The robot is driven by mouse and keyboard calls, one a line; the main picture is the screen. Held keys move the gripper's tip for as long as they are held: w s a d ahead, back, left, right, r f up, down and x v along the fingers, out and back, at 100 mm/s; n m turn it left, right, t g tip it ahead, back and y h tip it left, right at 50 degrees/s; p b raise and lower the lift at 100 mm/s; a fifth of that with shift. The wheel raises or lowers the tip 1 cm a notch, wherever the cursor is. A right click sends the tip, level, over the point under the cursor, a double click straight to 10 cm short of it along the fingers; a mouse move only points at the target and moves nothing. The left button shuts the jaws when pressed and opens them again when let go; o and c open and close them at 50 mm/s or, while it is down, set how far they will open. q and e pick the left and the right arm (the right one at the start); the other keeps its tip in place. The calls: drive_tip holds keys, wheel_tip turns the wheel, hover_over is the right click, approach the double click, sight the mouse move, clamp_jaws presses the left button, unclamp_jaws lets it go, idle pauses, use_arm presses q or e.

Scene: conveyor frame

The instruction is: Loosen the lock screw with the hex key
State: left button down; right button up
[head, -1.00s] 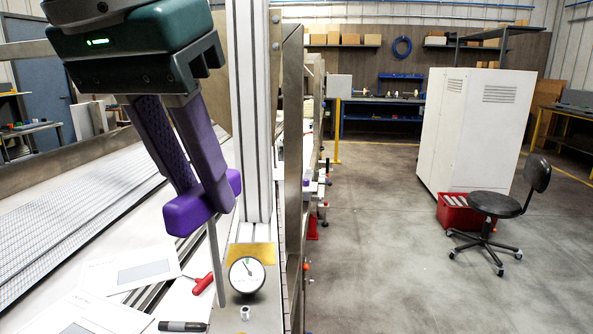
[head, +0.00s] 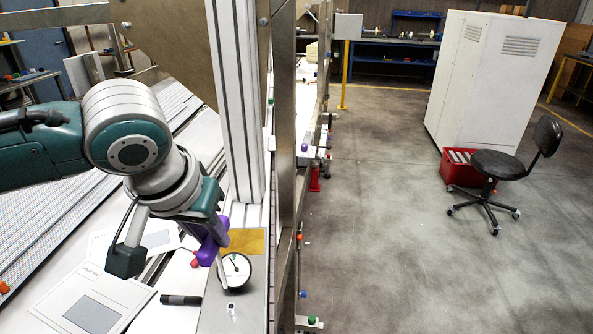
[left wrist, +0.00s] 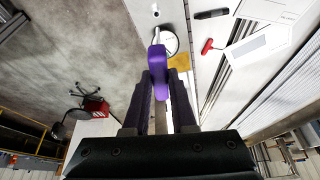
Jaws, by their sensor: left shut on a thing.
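My left gripper (head: 214,232) is shut on the purple handle of the hex key (head: 207,251). The key's thin metal shaft points down beside the round dial gauge (head: 237,270). The small silver lock screw (head: 231,310) is on the metal plate in front of the dial; a small round fitting there also shows in the left wrist view (left wrist: 155,13). The shaft's tip seems apart from the screw, but its exact height is unclear. My right gripper is not in view.
A black marker (head: 181,300), a red-handled tool (left wrist: 207,46) and a white panel with a grey screen (head: 95,312) lie left of the plate. A tall aluminium post (head: 237,110) stands close behind the dial. Open floor lies to the right.

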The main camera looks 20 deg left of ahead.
sight(220, 262)
use_arm(q)
drive_tip(key=shift+r+p, duration=0.15)
drive_tip(key=shift+p, duration=0.4)
wheel_tip(220, 262, down, 5)
drive_tip(key=b, duration=0.3)
drive_tip(key=shift+r, duration=0.1)
drive_tip(key=shift+p, duration=0.4)
drive_tip(key=shift+d, duration=0.1)
drive_tip(key=shift+f, duration=0.3)
idle(0.3)
